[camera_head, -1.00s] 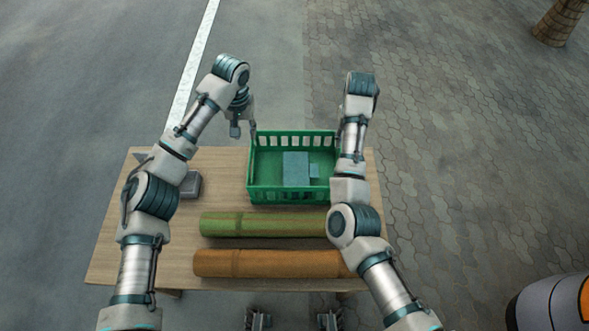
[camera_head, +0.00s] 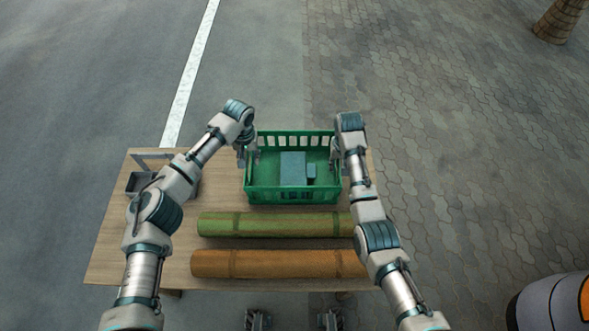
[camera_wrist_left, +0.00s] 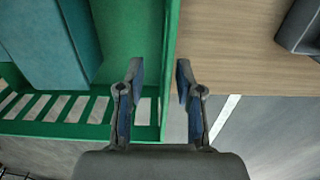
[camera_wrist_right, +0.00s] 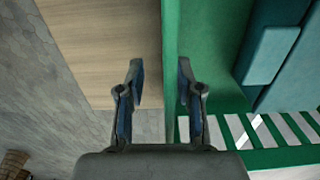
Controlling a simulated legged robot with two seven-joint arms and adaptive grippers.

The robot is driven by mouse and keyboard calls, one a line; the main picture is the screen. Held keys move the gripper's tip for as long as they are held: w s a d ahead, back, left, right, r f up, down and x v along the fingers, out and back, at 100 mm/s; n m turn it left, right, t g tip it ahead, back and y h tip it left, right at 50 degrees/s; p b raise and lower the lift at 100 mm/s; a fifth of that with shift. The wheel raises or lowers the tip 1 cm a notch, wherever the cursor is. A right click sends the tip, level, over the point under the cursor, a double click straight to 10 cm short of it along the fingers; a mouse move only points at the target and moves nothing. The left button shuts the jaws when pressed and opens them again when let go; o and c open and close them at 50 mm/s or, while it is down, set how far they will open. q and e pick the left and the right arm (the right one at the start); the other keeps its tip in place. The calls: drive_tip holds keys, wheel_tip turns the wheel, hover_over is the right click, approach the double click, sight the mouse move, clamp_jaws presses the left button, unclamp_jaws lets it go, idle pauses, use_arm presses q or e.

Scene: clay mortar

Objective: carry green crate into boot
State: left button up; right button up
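The green crate (camera_head: 262,190) stands on the wooden table, with teal blocks (camera_head: 293,168) inside it. My left gripper (camera_head: 243,156) is at the crate's left wall. In the left wrist view its fingers (camera_wrist_left: 160,80) are parted, with the crate's wall (camera_wrist_left: 170,70) between them. My right gripper (camera_head: 338,156) is at the crate's right wall. In the right wrist view its fingers (camera_wrist_right: 160,80) are parted around that wall (camera_wrist_right: 170,40). Gaps show between the fingers and the walls. No boot shows in any view.
A green log (camera_head: 275,225) and an orange-brown log (camera_head: 280,264) lie in front of the crate on the table (camera_head: 215,165). A grey tray (camera_head: 140,183) stands at the table's left. Paving lies beyond the table.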

drive_tip(key=shift+f, duration=0.3)
use_arm(q)
drive_tip(key=shift+a+f, duration=0.2)
drive_tip(key=shift+f, duration=0.25)
use_arm(e)
drive_tip(key=shift+a, duration=0.15)
use_arm(q)
drive_tip(key=shift+a, duration=0.4)
use_arm(e)
drive_tip(key=shift+a, duration=0.4)
use_arm(q)
drive_tip(key=shift+d, duration=0.15)
clamp_jaws()
use_arm(e)
drive_tip(key=shift+d, duration=0.1)
clamp_jaws()
use_arm(q)
drive_tip(key=shift+d, duration=0.25)
use_arm(e)
drive_tip(key=shift+d+f, duration=0.1)
drive_tip(key=shift+d, duration=0.2)
drive_tip(key=shift+a, duration=0.1)
